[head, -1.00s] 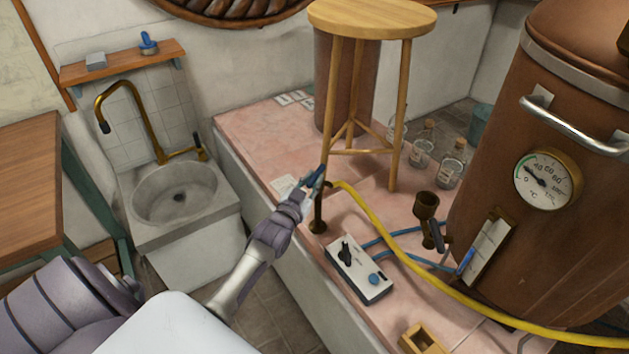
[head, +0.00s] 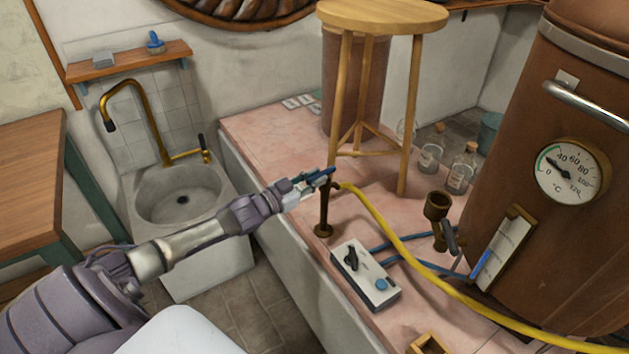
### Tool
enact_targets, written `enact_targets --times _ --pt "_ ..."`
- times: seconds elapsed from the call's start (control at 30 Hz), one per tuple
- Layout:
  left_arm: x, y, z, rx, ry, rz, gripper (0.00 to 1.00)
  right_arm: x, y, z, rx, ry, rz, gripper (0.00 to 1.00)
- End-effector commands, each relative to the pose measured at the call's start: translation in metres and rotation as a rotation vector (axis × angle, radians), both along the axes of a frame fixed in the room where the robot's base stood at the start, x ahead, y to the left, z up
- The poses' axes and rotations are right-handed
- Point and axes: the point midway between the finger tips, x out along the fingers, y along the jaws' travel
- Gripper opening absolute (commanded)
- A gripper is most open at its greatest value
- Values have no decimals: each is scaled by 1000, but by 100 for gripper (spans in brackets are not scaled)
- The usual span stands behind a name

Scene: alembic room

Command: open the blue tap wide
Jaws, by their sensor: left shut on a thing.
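The lever lies nearly level and points to the right. The fingers hide part of the lever and the tap's top. My right gripper is not in view.
A wooden stool (head: 382,16) stands just behind the tap. A white control box (head: 365,276) with a black knob sits in front of it. A copper boiler (head: 560,240) with a dial stands at the right. A sink (head: 182,200) is at the left.

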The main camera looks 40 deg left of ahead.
Motion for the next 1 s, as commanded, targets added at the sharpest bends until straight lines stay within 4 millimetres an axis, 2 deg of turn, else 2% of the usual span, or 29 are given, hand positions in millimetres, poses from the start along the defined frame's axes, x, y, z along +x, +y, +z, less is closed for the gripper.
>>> enact_targets --times 0.27,0.3,0.4,0.43,0.77,0.87,1.0 --pt "1 0 2 -1 -3 1 0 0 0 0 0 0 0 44" --pt "1 0 2 -1 -3 1 26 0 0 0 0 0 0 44" --pt "1 0 1 -1 -2 2 43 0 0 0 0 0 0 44" --pt "1 0 1 -1 -2 2 44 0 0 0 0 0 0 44" --pt "-2 1 0 0 -1 1 44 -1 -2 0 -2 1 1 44" --pt "-9 2 -1 0 2 1 44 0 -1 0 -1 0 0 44" --pt "-29 7 -1 2 3 0 44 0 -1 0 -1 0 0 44"
